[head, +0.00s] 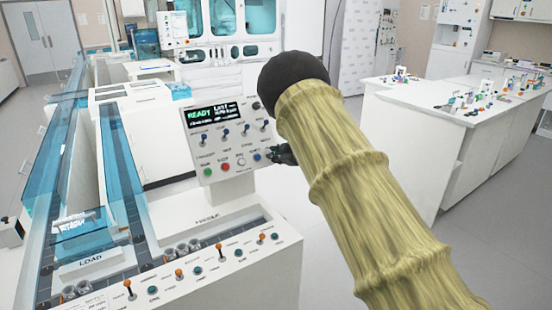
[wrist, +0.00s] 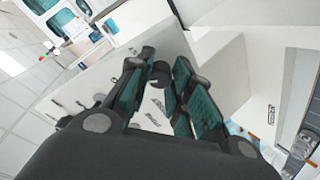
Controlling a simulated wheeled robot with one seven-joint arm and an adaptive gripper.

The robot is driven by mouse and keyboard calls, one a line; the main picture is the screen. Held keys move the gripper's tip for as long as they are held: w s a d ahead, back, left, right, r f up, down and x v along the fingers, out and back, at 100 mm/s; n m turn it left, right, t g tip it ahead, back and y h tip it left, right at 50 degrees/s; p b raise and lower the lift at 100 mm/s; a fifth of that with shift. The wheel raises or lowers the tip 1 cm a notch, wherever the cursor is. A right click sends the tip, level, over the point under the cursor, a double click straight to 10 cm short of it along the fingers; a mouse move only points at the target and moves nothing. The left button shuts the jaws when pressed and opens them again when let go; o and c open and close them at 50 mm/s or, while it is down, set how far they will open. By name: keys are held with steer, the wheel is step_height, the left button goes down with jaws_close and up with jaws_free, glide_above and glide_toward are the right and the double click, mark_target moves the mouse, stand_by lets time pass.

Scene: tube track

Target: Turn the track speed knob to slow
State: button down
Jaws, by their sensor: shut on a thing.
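The white control panel (head: 214,140) stands upright on the track bench, with a lit display (head: 222,115) reading "READY". Small knobs and coloured buttons fill its face; their labels are too small to read. My gripper (head: 283,154) shows only in part at the panel's lower right edge, beside a blue button (head: 257,157). The arm hides the rest. In the wrist view my gripper (wrist: 164,64) has its teal-padded fingers closed in on a small dark round knob (wrist: 160,74). I cannot tell from its label whether this is the track speed knob.
The bench front (head: 205,270) carries a row of orange-tipped levers and dark buttons. Blue clear-walled track lanes (head: 122,180) run along the left. A white table with small items (head: 440,105) stands at right. Open floor (head: 240,195) lies between.

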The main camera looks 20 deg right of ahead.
steer(key=shift+n+g+b, duration=0.3)
steer(key=shift+n+b, duration=0.25)
steer(key=shift+n, duration=1.55)
steer(key=shift+r, duration=0.1)
steer(key=c, duration=1.3)
jaws_free()
steer(key=shift+o, duration=0.2)
steer(key=v, duration=1.2)
steer(key=shift+w+d, duration=0.1)
